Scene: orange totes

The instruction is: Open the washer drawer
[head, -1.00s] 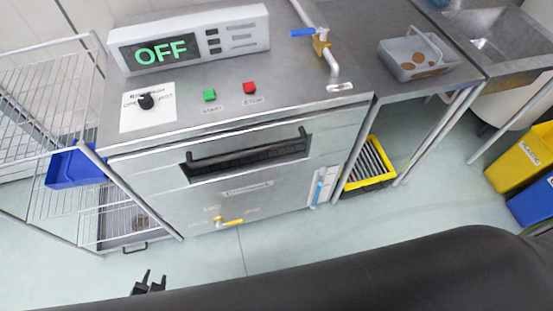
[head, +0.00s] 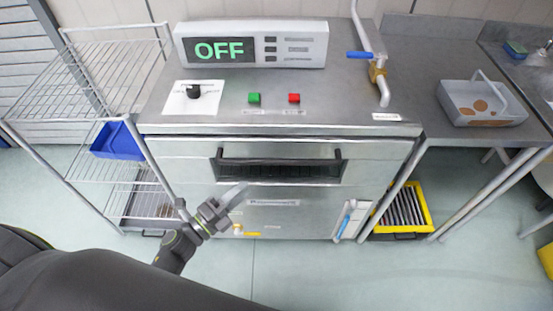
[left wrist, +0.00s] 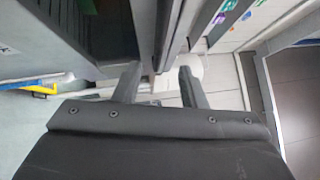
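The washer (head: 300,145) is a steel machine with a green OFF display (head: 225,50) on top. Its drawer front (head: 185,150) looks shut and has a wide black handle (head: 280,161) in a dark recess. My left gripper (head: 228,198) is in front of the washer, below and left of the handle, with a gap to it. In the left wrist view my left gripper (left wrist: 158,75) has its two fingers apart with nothing held between them. Dark bars show beyond the fingers there; I cannot tell which is the handle. My right gripper is not in view.
A wire rack (head: 110,80) with a blue bin (head: 117,141) stands left. A sink counter (head: 430,70) with a grey basket (head: 484,103) is right. A yellow crate (head: 427,205) sits under it. Floor in front is clear.

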